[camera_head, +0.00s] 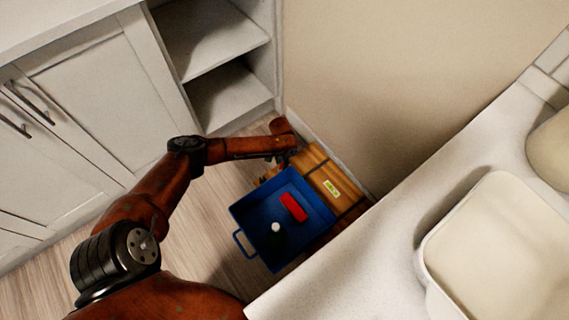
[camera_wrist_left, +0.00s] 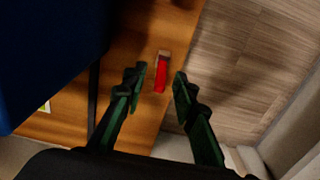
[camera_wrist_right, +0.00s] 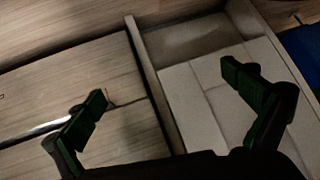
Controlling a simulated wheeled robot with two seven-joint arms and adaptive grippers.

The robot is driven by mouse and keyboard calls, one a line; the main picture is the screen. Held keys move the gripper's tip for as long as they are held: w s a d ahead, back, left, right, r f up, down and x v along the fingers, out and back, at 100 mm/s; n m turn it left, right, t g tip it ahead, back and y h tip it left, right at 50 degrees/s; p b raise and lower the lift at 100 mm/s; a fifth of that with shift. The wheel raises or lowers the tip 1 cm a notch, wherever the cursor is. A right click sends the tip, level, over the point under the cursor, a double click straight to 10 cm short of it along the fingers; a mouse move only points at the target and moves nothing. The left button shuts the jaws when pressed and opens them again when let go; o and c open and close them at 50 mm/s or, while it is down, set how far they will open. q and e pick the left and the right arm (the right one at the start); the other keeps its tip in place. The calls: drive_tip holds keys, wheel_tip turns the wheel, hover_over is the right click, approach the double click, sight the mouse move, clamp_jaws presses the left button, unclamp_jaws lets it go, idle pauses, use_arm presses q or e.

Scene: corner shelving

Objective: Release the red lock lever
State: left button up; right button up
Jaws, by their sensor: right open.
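The red lock lever (camera_wrist_left: 160,77) is a small upright red piece at the edge of a wooden surface (camera_wrist_left: 135,105) in the left wrist view. My left gripper (camera_wrist_left: 158,83) is open, with one finger on each side of the lever and a visible gap to both. I cannot tell how far the fingertips are above it. In the head view my left gripper (camera_head: 287,157) hangs over the far end of a wooden box (camera_head: 322,172), and the lever cannot be made out there. My right gripper (camera_wrist_right: 164,88) is open and empty in the right wrist view, above pale boards.
A blue bin (camera_head: 240,216) with a handle holds a red item (camera_head: 293,207) and a small white item (camera_head: 276,227), close beside the wooden box. A wall stands behind. White cabinets (camera_head: 95,110) and open shelves (camera_head: 215,45) are left, a counter (camera_head: 400,240) right. Wood floor lies below.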

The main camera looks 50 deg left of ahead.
use_arm(q)
drive_tip(key=shift+c, duration=0.2)
clamp_jaws()
drive_tip(key=shift+w, duration=0.15)
drive_tip(key=shift+w+f+g, duration=0.1)
drive_tip(key=shift+w+g, duration=0.1)
drive_tip(key=shift+g, duration=0.3)
drive_tip(key=shift+w+a+g, duration=0.1)
drive_tip(key=shift+w+g, duration=0.1)
drive_tip(key=shift+g, duration=0.2)
